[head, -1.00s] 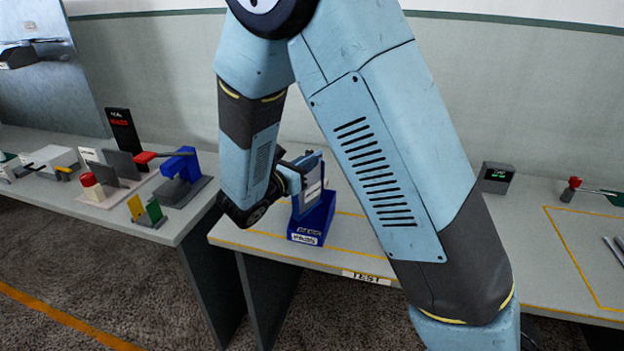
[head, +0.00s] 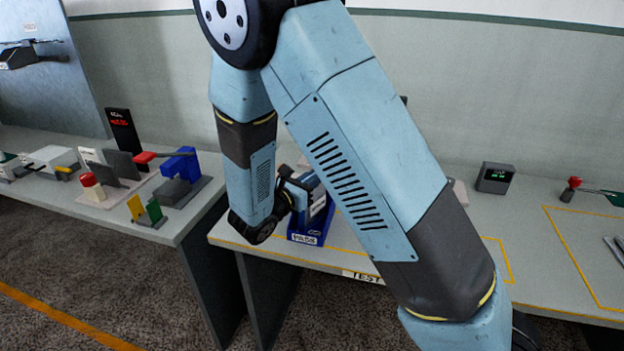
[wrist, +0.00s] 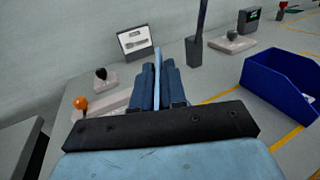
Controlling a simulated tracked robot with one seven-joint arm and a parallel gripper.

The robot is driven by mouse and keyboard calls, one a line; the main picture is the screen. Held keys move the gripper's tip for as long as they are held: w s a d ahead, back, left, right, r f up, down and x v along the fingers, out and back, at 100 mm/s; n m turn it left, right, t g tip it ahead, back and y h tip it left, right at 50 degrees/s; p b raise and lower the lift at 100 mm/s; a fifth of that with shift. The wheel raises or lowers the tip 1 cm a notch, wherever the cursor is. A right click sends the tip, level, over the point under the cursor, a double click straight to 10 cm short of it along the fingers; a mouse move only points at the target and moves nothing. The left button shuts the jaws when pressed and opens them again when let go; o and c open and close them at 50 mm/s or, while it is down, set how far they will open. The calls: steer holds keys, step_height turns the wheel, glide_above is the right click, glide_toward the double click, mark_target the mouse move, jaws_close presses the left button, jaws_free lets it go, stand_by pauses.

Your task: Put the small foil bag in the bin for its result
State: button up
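My gripper (head: 308,190) is largely hidden by my own arm in the head view, above and behind the blue bin (head: 305,238) labelled PASS. In the wrist view my gripper (wrist: 158,78) is shut on a thin, pale blue-silver sheet, seen edge-on, which looks like the foil bag (wrist: 157,62). The bag stands upright between the dark blue fingers and reaches past their tips. A blue bin (wrist: 270,95) is to the right of the fingers, apart from them.
A stand with a pictured card (wrist: 135,42), a black-knobbed device (wrist: 101,76) and an orange-knobbed device (wrist: 81,103) are near the fingers. A dark post (wrist: 194,50) rises ahead. A small display (head: 495,178) stands at the back. The left bench (head: 60,195) holds several fixtures.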

steer(key=o, duration=0.4)
steer(key=shift+c, duration=0.2)
steer(key=shift+r, duration=0.1)
steer(key=v, duration=1.2)
steer(key=s+d+r+m+g+y, duration=0.1)
steer(key=s+d+r+m+g, duration=0.25)
steer(key=d+m+g, duration=0.5)
steer(key=s+d+r+m+g+y, duration=0.25)
steer(key=d+r+m, duration=0.25)
steer(key=d, duration=0.7)
steer(key=s+d+r+m+t+y, duration=0.3)
steer(key=s+d+r+m+y, duration=0.3)
steer(key=s+r+m, duration=0.5)
steer(key=shift+m+y, duration=1.35)
steer(key=shift+m, duration=0.1)
